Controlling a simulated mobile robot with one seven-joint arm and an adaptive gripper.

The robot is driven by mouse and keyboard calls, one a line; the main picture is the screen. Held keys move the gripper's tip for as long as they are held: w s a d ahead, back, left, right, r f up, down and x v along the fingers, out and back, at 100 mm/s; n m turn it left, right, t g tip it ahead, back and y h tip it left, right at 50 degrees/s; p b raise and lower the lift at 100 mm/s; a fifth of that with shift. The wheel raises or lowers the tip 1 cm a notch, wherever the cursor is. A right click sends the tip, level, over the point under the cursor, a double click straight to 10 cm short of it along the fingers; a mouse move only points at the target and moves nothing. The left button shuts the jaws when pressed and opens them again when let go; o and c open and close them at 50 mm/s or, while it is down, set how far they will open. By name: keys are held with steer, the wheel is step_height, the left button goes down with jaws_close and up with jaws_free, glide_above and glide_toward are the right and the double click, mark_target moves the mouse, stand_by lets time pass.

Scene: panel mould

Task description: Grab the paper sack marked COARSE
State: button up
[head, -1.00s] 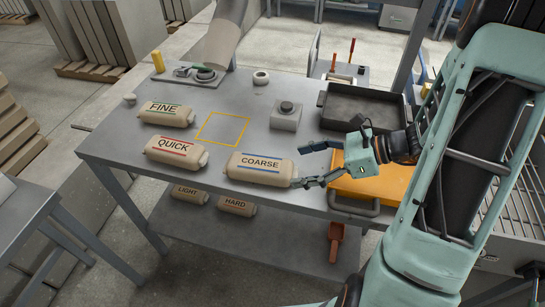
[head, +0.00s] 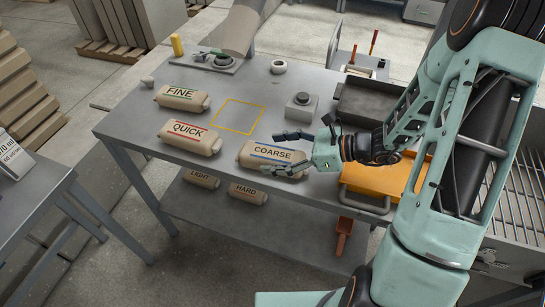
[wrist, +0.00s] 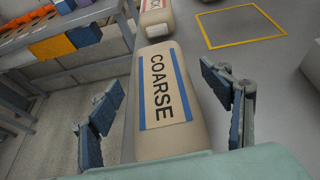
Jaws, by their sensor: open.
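The paper sack marked COARSE (head: 258,157) is tan with a blue-edged label and lies on the grey table (head: 222,185) near its front edge. In the wrist view the COARSE sack (wrist: 155,85) runs lengthwise between the fingers. My gripper (head: 281,153) is open around the right end of the sack, with one finger on the far side and one on the near side. In the wrist view my gripper (wrist: 168,110) shows clear gaps between both fingers and the sack. The sack's near end is hidden by the gripper body.
Sacks marked QUICK (head: 190,138) and FINE (head: 183,98) lie to the left. LIGHT (head: 201,179) and HARD (head: 248,193) lie on the lower shelf. A yellow outlined square (head: 240,117) is bare. A grey block (head: 301,107) and dark tray (head: 366,101) stand behind.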

steer(key=shift+w+a+f, duration=0.1)
steer(key=shift+a+f, duration=0.1)
steer(key=shift+a, duration=0.25)
steer(key=shift+r, duration=0.1)
steer(key=c, duration=1.9)
steer(key=shift+r, duration=0.15)
